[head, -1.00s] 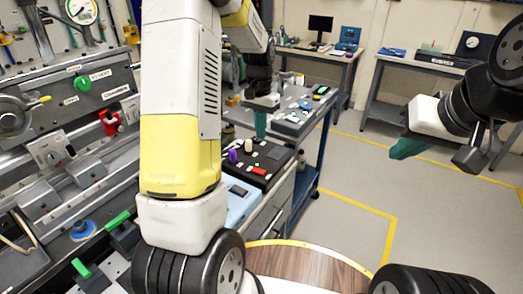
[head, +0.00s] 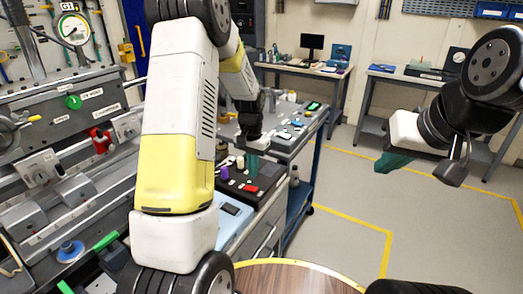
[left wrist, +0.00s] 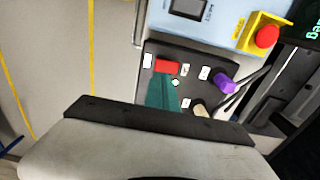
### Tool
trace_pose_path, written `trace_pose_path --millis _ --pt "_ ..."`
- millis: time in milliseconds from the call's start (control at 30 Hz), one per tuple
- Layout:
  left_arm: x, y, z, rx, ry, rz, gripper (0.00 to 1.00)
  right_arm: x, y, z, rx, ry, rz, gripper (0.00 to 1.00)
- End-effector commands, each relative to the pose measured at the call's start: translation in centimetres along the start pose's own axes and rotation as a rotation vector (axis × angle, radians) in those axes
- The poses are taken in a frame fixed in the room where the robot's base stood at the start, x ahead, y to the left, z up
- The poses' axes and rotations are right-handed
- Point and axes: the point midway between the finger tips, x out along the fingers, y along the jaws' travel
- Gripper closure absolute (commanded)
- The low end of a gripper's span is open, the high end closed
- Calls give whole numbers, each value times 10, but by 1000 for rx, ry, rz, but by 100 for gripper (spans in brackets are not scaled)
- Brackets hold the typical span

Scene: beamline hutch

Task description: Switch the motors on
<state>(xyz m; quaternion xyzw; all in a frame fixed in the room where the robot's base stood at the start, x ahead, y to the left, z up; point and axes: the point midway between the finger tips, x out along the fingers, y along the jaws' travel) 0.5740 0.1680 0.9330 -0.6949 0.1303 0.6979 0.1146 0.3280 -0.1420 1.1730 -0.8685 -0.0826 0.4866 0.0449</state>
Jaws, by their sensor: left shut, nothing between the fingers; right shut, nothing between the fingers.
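A black control panel (head: 271,180) sits on the bench front. It carries a red rocker-like switch (head: 251,189), a purple knob (head: 225,172) and a pale knob (head: 240,162). The left wrist view also shows the red switch (left wrist: 167,67), the purple knob (left wrist: 224,83) and small white labels too small to read. My left gripper (head: 253,172) is shut and empty, its teal fingers pointing down over the panel. In the left wrist view its fingertips (left wrist: 161,78) appear right beside the red switch; contact cannot be told. My right gripper (head: 384,166) is shut and empty, over open floor.
A light-blue box (head: 232,217) adjoins the panel; a red mushroom button (left wrist: 267,36) on a yellow base stands on it. A grey machine (head: 60,185) with levers fills the left. A blue cart (head: 296,200) stands behind. The floor at right is clear.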

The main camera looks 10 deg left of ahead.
Motion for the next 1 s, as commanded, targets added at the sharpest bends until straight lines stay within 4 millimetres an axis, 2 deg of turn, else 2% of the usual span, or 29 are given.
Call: trace_pose_path --millis 100,333,1000 --pt "24 0 1 0 -4 1 100 0 0 0 0 0 0 100" --pt "51 0 0 0 -1 1 100 0 0 0 0 0 0 100" --pt "62 2 0 0 -1 0 100 0 0 0 0 0 0 100"
